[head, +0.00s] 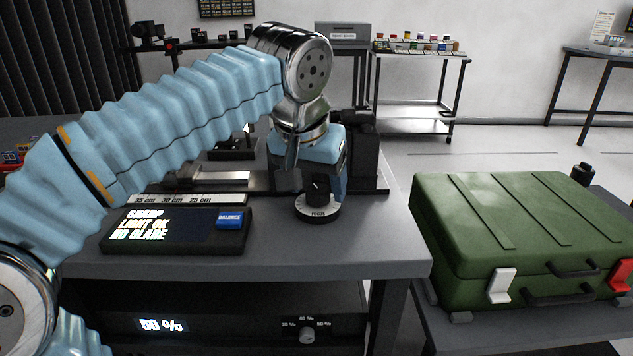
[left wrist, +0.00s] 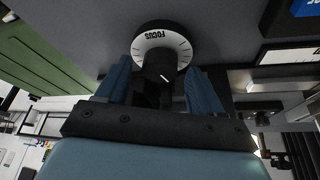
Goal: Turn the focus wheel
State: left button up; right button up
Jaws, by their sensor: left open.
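The focus wheel (head: 318,212) is a low round dial with a white rim marked FOCUS and a black knob on top. It stands on the grey table right of the display box (head: 120,244), whose screen reads SHARP, LIGHT OK, NO GLARE. My left gripper (head: 317,182) is over the wheel, pointing down. In the left wrist view, the blue fingers of this gripper (left wrist: 160,88) are open, one on each side of the black knob of the wheel (left wrist: 160,68). I cannot tell whether they touch it. My right gripper is not in view.
A blue BALANCE button (head: 230,219) is on the display box. A drawer unit (head: 240,312) below the table shows 50 % and a small knob. A green case (head: 530,225) stands to the right. A ruler strip (head: 188,199) lies behind the display.

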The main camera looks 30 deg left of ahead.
pick_arm(q)
jog(key=p+v, duration=0.3)
jog(key=v, duration=1)
jog(key=shift+r, duration=0.25)
jog(key=shift+s, duration=0.1)
